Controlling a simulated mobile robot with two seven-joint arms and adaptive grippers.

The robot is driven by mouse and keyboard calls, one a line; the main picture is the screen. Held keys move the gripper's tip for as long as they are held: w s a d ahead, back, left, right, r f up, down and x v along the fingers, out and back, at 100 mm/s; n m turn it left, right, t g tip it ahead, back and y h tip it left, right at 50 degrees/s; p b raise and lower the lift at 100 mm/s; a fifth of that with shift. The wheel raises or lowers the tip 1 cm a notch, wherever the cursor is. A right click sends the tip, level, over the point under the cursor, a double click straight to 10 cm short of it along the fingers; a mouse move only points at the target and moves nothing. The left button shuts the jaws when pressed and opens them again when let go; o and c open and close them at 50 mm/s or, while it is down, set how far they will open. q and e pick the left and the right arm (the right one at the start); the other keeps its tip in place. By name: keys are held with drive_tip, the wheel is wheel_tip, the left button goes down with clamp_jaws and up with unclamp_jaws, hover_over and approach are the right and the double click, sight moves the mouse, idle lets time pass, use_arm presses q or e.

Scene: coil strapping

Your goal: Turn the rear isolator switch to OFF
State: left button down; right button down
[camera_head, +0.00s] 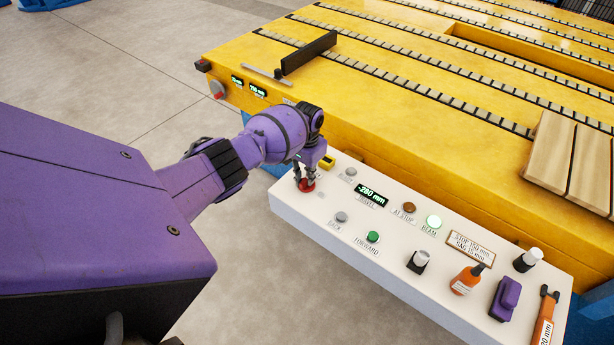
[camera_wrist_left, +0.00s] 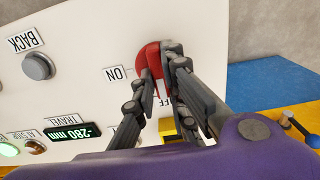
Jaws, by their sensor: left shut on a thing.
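The red isolator switch (camera_head: 306,187) sits at the far left end of the white control panel (camera_head: 330,222). In the left wrist view it is a round red knob (camera_wrist_left: 148,62) with an ON label (camera_wrist_left: 115,72) beside it and an OFF label (camera_wrist_left: 164,103) partly hidden by the fingers. My left gripper (camera_head: 307,177) reaches down onto the knob from above and is shut on it, with its fingers at either side. My right gripper is out of view.
A yellow block (camera_head: 327,162) stands close to the switch. The panel carries the BACK button (camera_head: 351,172), the green FORWARD button (camera_head: 373,237), a -280 mm display (camera_head: 371,195) and, at its right end, an orange bottle (camera_head: 467,280) and a purple tool (camera_head: 505,298). The yellow slatted bed (camera_head: 400,130) lies behind.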

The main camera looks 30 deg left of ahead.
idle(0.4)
use_arm(q)
drive_tip(key=c, duration=1.8)
unclamp_jaws()
wheel_tip(320, 180, up, 12)
